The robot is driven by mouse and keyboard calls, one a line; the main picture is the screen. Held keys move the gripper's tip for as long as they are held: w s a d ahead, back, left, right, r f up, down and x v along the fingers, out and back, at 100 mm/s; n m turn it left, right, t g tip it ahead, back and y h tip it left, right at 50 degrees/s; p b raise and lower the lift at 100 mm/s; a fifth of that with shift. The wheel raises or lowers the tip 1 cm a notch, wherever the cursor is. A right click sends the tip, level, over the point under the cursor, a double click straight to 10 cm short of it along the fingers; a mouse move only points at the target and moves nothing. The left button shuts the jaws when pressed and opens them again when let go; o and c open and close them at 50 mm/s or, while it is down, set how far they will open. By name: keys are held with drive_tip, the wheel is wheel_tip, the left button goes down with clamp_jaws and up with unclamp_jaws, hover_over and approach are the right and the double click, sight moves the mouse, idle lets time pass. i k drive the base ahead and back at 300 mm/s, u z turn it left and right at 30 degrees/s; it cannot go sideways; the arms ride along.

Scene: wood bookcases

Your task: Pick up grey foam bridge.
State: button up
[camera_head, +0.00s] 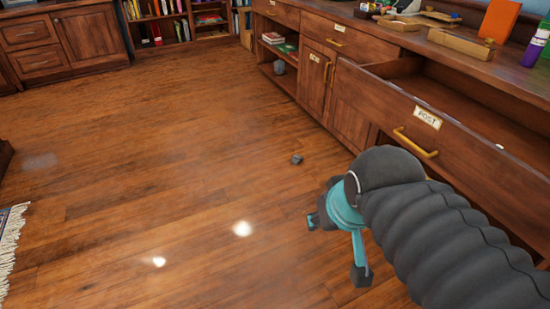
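A small dark grey block (297,160) lies on the wood floor, left of the drawer cabinet; it may be the foam bridge, but it is too small to make out an arch. My gripper (337,248), teal with dark fingertips, is at the lower right, above the floor and nearer to me than the block. Its two fingers are spread apart, and nothing shows between them. My dark ribbed arm covers the lower right corner. Another grey object (279,67) sits in the low open shelf at the back; its kind is unclear.
An open drawer (390,117) labelled POST juts out at the right. The counter above holds wooden trays (460,44), an orange item (500,19) and a purple bottle (535,45). A fringed rug (8,245) lies at the left edge. The middle floor is clear.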

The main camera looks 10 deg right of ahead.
sight(297, 158)
drive_tip(key=u, duration=0.7)
drive_tip(key=i, duration=3)
drive_tip(key=z, duration=1.45)
drive_tip(key=i, duration=0.35)
drive_tip(key=z, duration=0.05)
